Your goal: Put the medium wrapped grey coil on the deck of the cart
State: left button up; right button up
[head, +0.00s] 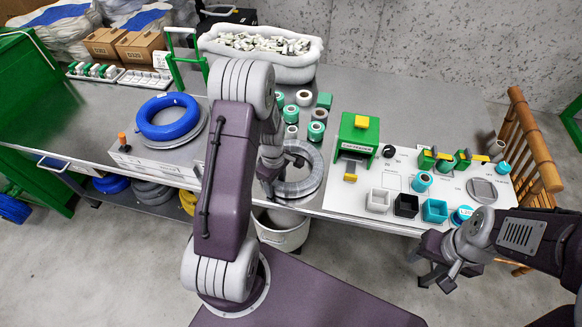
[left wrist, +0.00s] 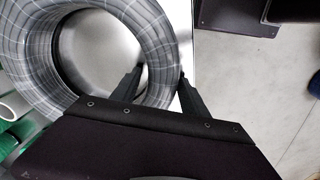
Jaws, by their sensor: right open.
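A wrapped grey coil (head: 312,180) lies flat near the front edge of the metal bench, partly hidden by my left arm in the head view. It fills the upper left of the left wrist view (left wrist: 38,60), with clear bands around it. My left gripper (head: 268,185) is at the coil's left side. In the left wrist view its two fingers (left wrist: 161,70) stand apart, one inside the ring's hole and one outside. My right gripper (head: 443,277) is open and empty, in front of the bench at the right. A green frame with a blue wheel (head: 12,208) stands at the far left; its deck is not clearly visible.
A blue coil (head: 167,117) sits on a grey scale-like stand at the left. Green and white rolls (head: 317,131) lie behind the grey coil. A white board (head: 395,170) with small boxes is at the right. A white bucket (head: 283,232) stands below the bench edge.

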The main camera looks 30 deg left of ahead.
pick_arm(q)
grip_shut()
jog(key=shift+w, duration=0.1)
dwell(1.1)
